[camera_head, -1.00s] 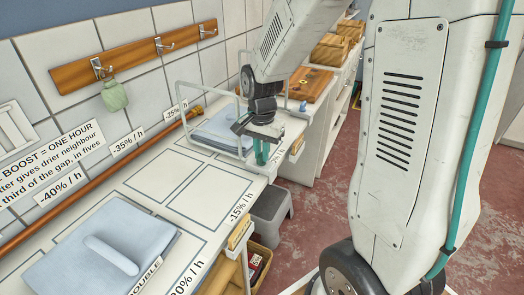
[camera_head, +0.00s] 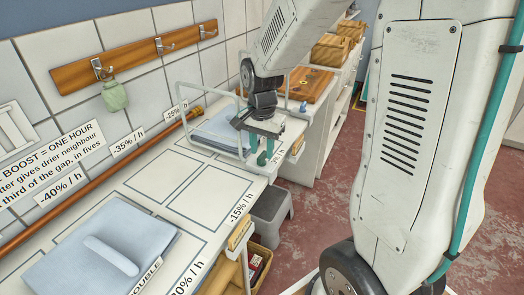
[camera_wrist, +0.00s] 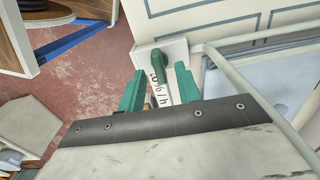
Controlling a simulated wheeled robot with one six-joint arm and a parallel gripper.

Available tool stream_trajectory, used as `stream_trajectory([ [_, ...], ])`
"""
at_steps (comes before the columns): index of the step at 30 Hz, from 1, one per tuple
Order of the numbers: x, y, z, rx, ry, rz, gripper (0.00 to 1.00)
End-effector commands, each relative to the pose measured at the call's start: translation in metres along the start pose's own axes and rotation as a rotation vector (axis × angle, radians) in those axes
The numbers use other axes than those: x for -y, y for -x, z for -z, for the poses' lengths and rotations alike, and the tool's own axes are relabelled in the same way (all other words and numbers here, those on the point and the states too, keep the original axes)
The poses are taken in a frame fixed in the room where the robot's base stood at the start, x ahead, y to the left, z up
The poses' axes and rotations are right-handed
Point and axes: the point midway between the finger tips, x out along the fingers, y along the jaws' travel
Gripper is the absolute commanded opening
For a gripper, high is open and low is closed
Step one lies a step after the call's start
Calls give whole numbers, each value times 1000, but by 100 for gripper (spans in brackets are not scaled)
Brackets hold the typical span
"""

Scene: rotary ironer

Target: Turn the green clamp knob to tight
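A green knob (camera_wrist: 152,62) with an elongated grip sits on a white block near the counter edge in the wrist view. My gripper (camera_wrist: 160,74) has two teal fingers spread apart, one on each side of the knob's near part. I cannot tell whether either finger touches it. In the head view my gripper (camera_head: 261,146) points down at the counter's front edge, beside the wire frame. Green shows at and below its fingers there, but knob and fingers are hard to tell apart. Nothing is seen held.
A pale wire frame (camera_head: 209,88) stands around folded blue cloth (camera_head: 215,128), close to my gripper. Another blue cloth (camera_head: 97,262) lies on the near counter (camera_head: 150,205). A grey step stool (camera_head: 270,212) stands on the red floor below. A copper pipe (camera_head: 95,174) runs along the wall.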

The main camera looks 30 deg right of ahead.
Motion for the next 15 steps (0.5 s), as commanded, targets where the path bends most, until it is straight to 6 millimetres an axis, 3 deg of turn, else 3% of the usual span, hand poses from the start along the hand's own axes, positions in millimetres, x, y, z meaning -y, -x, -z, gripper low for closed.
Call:
stream_trajectory([
  [7,1,45,0,-3,0,5,34],
  [15,1,63,0,-2,0,2,34],
])
